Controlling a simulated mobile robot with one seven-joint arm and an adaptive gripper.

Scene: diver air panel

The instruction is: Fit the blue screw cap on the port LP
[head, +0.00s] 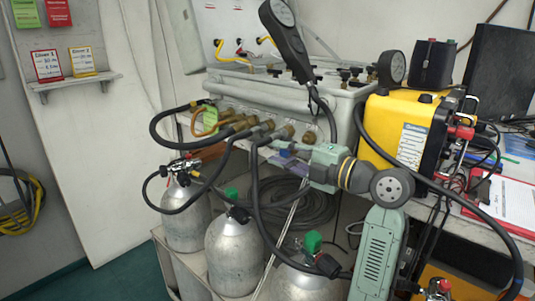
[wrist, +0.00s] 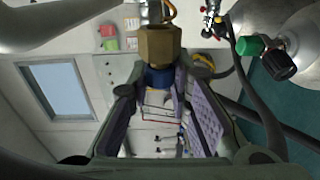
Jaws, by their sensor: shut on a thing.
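The blue screw cap (wrist: 159,77) shows in the wrist view between the tips of my gripper (wrist: 160,84), which is shut on it. A brass hex fitting (wrist: 160,46) on the panel is straight above the cap in that view, lined up with it. The two look touching or nearly so; I cannot tell if the cap is on the thread. In the head view my gripper (head: 283,155) is at the row of brass ports under the grey air panel (head: 275,91), near its right end.
Black hoses run from the other brass ports (head: 240,121) and hang close around my gripper. Grey cylinders (head: 231,255) with green-knobbed valves stand below. A yellow case (head: 398,130) sits on the bench to the right, and a handheld gauge (head: 283,30) stands above the panel.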

